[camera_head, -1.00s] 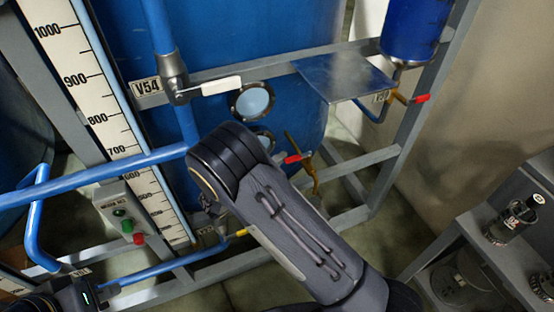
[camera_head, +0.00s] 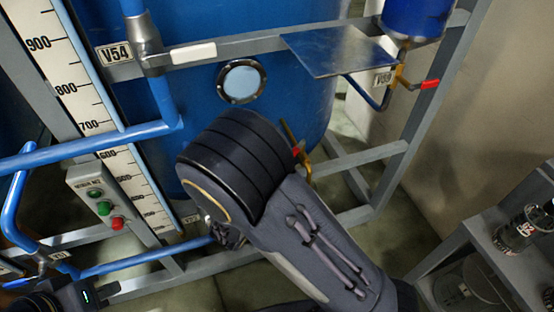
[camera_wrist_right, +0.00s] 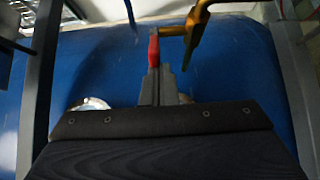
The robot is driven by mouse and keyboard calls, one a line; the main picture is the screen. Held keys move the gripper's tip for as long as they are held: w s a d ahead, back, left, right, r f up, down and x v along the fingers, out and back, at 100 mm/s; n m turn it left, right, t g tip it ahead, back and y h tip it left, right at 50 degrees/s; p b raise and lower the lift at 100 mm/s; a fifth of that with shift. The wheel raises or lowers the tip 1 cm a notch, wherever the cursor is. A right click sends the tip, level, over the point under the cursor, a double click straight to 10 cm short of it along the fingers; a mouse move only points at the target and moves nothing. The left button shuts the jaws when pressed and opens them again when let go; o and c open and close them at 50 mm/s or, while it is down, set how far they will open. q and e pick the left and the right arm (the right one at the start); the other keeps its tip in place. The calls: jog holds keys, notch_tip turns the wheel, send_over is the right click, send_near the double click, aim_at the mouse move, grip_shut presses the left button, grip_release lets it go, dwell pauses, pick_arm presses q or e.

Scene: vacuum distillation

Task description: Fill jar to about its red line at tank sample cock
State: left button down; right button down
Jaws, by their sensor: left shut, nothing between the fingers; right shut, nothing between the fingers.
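A yellow cock (camera_head: 305,165) with a red handle is at the blue tank (camera_head: 310,110) in the head view, mostly hidden behind my right arm. In the right wrist view, a yellow cock (camera_wrist_right: 197,35) and its red handle (camera_wrist_right: 153,50) are just beyond my right gripper (camera_wrist_right: 160,85), which is shut and empty. The red handle lines up with the fingertips; I cannot tell whether they touch. My left gripper (camera_head: 70,296) is partly in view at the lower left, shut, its fingers unclear. A jar (camera_head: 522,230) with dark markings stands on the right shelf; no red line is discernible.
A metal plate (camera_head: 335,50) juts from the grey frame. Beside it is another valve with a red handle (camera_head: 430,84). Blue pipes (camera_head: 85,148), a scale (camera_head: 85,95) and a button box (camera_head: 103,203) stand left. A grey shelf (camera_head: 480,240) is at right.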

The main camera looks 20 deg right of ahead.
pick_arm(q)
jog(key=shift+f+b, duration=0.6)
jog(key=shift+f, duration=0.2)
pick_arm(e)
jog(key=shift+s+d, duration=0.3)
jog(key=shift+s, duration=0.35)
